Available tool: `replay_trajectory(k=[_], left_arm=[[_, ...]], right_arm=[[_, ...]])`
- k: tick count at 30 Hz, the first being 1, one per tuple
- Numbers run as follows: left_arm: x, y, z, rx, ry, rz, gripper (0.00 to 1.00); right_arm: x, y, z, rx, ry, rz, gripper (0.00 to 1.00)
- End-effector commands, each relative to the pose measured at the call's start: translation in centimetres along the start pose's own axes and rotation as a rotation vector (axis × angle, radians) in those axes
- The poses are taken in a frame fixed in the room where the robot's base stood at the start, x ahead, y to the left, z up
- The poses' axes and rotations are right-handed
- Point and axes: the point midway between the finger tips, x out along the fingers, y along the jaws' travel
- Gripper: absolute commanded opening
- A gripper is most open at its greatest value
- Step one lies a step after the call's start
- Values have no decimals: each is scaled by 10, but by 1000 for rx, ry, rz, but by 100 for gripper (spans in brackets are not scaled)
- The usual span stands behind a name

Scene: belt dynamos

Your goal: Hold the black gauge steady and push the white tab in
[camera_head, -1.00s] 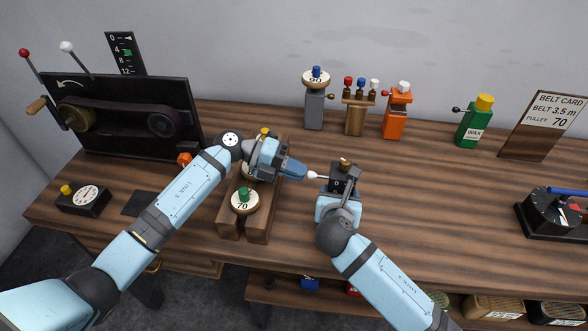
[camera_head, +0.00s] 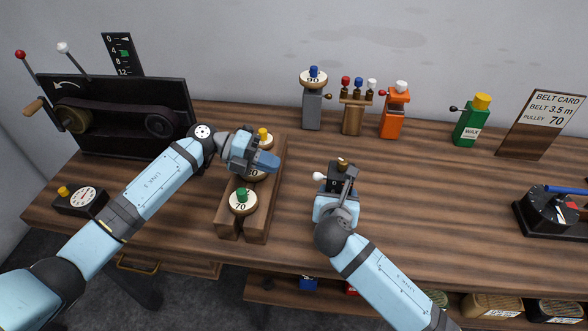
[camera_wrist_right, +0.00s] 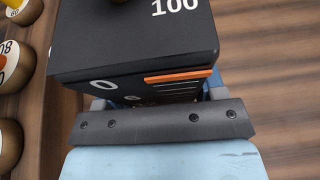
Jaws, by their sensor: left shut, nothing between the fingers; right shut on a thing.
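The black gauge (camera_head: 334,184) is in my right gripper (camera_head: 342,194), which is shut on it over the table. The right wrist view shows the gauge's black body (camera_wrist_right: 135,45) close up, with the marks 0 and 100 and an orange line. The white tab (camera_head: 319,177) sticks out of the gauge's left side, close to the body. My left gripper (camera_head: 273,162) is shut and empty, left of the tab and clear of it, above the wooden pulley rack.
The wooden rack (camera_head: 228,222) with several numbered pulleys lies under my left gripper. A belt machine (camera_head: 120,95) stands at the back left.

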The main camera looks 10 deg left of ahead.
Motion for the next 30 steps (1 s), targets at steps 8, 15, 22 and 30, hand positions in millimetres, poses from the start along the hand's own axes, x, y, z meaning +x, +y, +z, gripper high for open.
replay_trajectory(k=[8, 15, 22, 30], left_arm=[[-48, 0, 0, -1, -1, 1, 0], [-58, 0, 0, 0, 0, -1, 0], [-58, 0, 0, 0, 0, -1, 0], [-58, 0, 0, 0, -1, -1, 0]], right_arm=[[0, 0, -2, 0, 4, 0, 16], [0, 0, -2, 0, 4, 0, 16], [0, 0, -2, 0, 4, -1, 75], [0, 0, -1, 0, 1, -1, 93]])
